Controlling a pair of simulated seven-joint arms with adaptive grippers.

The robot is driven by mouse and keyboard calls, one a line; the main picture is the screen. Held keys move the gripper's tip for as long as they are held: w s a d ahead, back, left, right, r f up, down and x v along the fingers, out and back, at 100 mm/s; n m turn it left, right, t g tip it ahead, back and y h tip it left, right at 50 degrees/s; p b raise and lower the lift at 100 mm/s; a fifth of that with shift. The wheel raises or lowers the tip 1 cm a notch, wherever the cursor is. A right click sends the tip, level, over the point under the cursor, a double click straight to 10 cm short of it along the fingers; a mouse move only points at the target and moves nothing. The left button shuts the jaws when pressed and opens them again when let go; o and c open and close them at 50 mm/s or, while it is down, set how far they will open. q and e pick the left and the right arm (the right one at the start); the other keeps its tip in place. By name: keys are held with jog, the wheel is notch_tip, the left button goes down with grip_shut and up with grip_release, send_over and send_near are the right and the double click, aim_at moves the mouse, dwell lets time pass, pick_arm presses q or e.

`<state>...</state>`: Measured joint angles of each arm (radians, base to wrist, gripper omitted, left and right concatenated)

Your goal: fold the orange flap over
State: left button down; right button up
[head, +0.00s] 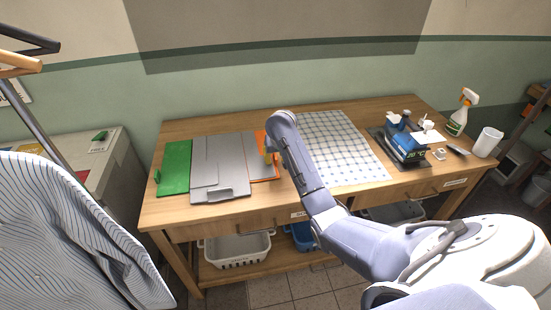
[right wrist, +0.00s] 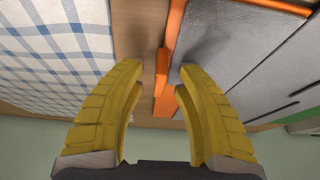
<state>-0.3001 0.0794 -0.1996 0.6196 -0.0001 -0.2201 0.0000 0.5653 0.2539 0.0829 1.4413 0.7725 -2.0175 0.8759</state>
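The folding board (head: 220,165) lies on the wooden table with a green panel at its left and grey panels in the middle. The orange flap (head: 261,137) is at the board's right side, partly hidden by my right arm. In the right wrist view, the orange flap (right wrist: 176,45) shows as an orange edge with a raised strip beside a grey surface. My right gripper (right wrist: 160,70) has its yellow fingers spread, with the orange edge and bare wood between them. I cannot tell whether a finger touches the edge. My left gripper is not in view.
A checked cloth (head: 340,148) lies right of my arm. A blue device (head: 405,147), a spray bottle (head: 461,115) and a white cup (head: 487,142) stand at the table's right. A striped shirt (head: 70,230) hangs at the left. A white basket (head: 238,249) is below the table.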

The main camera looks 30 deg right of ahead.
jog(key=shift+w+f, duration=0.1)
jog(key=shift+f, duration=0.15)
jog(key=shift+c, duration=0.2)
grip_shut()
dwell(0.3)
